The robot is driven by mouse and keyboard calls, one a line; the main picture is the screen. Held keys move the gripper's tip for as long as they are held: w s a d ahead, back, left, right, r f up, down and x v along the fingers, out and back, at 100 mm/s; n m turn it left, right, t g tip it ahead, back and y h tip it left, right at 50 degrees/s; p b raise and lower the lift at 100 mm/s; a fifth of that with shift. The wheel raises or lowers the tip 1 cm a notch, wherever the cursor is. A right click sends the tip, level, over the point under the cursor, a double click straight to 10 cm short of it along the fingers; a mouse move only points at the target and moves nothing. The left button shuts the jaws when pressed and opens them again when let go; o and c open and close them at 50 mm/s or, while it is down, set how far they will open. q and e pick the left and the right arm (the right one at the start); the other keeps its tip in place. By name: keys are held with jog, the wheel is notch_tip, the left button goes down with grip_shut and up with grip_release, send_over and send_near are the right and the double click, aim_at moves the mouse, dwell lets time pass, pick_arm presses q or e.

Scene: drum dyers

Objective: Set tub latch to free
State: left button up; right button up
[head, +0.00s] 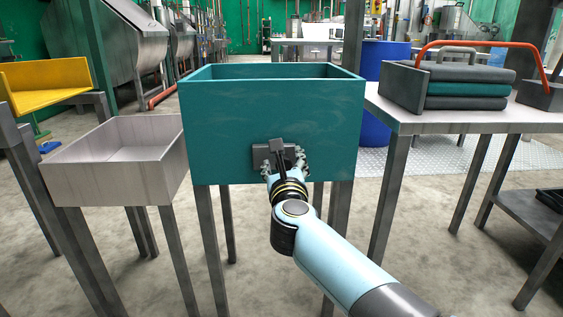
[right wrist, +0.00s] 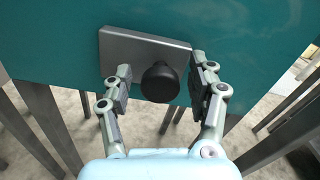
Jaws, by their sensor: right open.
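The teal tub (head: 270,110) stands on dark legs in the middle of the head view. Its latch is a grey plate (head: 262,152) low on the front face, partly hidden by my gripper. In the right wrist view the latch plate (right wrist: 138,50) carries a round black knob (right wrist: 160,82). My right gripper (head: 285,160) is at the latch in the head view. In the right wrist view its fingers (right wrist: 162,85) are open, one on each side of the knob, with gaps between them and it. My left gripper is not in view.
A pale empty wooden box (head: 115,185) stands left of the tub. A table (head: 440,120) at right bears folded dark and teal cloths (head: 465,88) and a red-orange handle (head: 470,45). A blue barrel (head: 383,60) stands behind. Tub and table legs flank my arm.

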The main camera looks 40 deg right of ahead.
aim_at(263, 157)
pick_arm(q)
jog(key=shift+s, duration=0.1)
pick_arm(e)
grip_shut()
jog(key=w+a, duration=0.1)
jog(key=a, duration=0.1)
jog(key=w+a+b, duration=0.1)
jog(key=shift+w+a, duration=0.15)
jog(key=shift+a, duration=0.25)
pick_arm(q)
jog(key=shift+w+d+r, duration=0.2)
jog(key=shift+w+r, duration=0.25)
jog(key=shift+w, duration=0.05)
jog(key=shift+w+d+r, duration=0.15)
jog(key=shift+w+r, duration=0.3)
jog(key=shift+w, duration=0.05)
pick_arm(e)
grip_release()
jog(key=shift+a, duration=0.1)
notch_tip(263, 157, up, 10)
